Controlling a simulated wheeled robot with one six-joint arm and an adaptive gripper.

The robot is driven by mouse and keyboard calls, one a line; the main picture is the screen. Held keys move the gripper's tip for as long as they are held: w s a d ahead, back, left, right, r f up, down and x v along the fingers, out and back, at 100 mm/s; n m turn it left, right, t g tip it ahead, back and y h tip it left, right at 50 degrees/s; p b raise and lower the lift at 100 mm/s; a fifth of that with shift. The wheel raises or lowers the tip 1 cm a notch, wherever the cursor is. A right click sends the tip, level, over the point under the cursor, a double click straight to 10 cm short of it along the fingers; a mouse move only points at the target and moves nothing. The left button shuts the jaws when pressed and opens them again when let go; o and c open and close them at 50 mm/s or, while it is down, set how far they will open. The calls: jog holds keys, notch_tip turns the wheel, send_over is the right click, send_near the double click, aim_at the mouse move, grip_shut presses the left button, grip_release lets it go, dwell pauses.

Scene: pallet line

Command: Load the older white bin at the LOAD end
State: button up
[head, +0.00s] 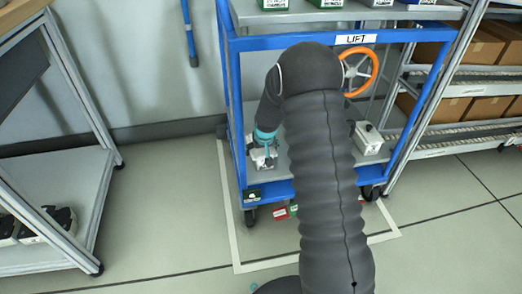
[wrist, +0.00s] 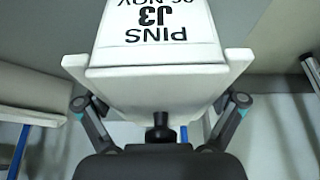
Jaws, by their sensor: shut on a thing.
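A white bin (head: 265,159) is at the left of the blue cart's lower deck in the head view. My gripper (head: 264,140) is over it and shut on it. In the wrist view the white bin (wrist: 150,90) fills the space between my gripper's fingers (wrist: 160,112). Its label reads upside down "PINS", "J3" and a partly cut-off date ending in "NOV". A second white bin (head: 368,138) stands at the right of the lower deck; its label is too small to read. I cannot tell whether the held bin touches the deck.
The blue cart (head: 232,100) has a LIFT sign (head: 356,38), an orange handwheel (head: 372,66) and several bins on top. A rack with cardboard boxes (head: 471,50) stands right, a metal rack (head: 75,140) left. White floor lines surround the cart. Floor between the cart and left rack is clear.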

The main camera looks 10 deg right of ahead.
jog(key=shift+f, duration=0.1)
jog(key=o, duration=1.5)
jog(key=shift+c, duration=0.2)
